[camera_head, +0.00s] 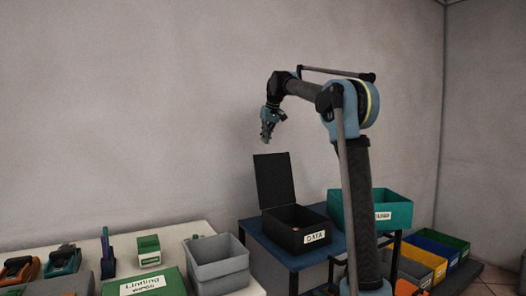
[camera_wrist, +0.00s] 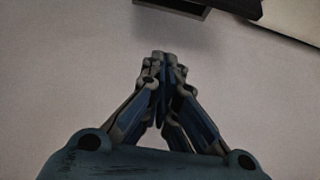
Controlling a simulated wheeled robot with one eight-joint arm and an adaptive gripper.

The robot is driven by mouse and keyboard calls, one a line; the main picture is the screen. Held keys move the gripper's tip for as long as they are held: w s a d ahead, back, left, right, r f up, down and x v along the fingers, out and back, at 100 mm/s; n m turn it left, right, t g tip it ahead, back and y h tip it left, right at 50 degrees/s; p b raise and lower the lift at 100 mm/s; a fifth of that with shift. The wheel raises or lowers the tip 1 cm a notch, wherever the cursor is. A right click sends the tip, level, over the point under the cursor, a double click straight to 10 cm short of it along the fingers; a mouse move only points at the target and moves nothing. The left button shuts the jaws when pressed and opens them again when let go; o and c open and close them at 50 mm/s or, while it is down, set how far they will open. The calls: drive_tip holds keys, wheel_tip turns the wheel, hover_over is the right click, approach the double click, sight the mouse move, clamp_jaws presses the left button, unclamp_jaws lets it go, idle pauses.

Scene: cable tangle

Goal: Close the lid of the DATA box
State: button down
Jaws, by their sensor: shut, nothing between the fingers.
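The DATA box (camera_head: 297,232) is a black open box with a white DATA label on its front, on a small blue-topped table (camera_head: 281,255). Its black lid (camera_head: 274,180) stands upright at the back left of the box, open. My gripper (camera_head: 266,138) hangs in the air above and slightly left of the lid's top edge, apart from it. In the wrist view my gripper (camera_wrist: 163,55) has its fingertips together, with nothing between them. A dark edge at the top of the wrist view cannot be told for certain.
A teal box (camera_head: 385,213) with a partly hidden label stands right of the DATA box, behind my arm. Grey bins (camera_head: 216,268) and a green linting wipes box (camera_head: 150,284) stand on the white table at left. Colored bins (camera_head: 432,252) are at right. The wall is behind.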

drive_tip(key=a+x, duration=0.1)
drive_tip(key=x, duration=0.9)
drive_tip(key=shift+s+d+r, duration=0.2)
drive_tip(key=shift+s+d, duration=0.25)
drive_tip(key=shift+s, duration=0.2)
drive_tip(key=shift+s+d+r, duration=0.25)
drive_tip(key=shift+s+d, duration=0.15)
drive_tip(key=shift+s, duration=0.2)
drive_tip(key=shift+s+d+r, duration=0.2)
drive_tip(key=shift+s+d, duration=0.25)
drive_tip(key=shift+s, duration=0.2)
drive_tip(key=shift+s, duration=0.1)
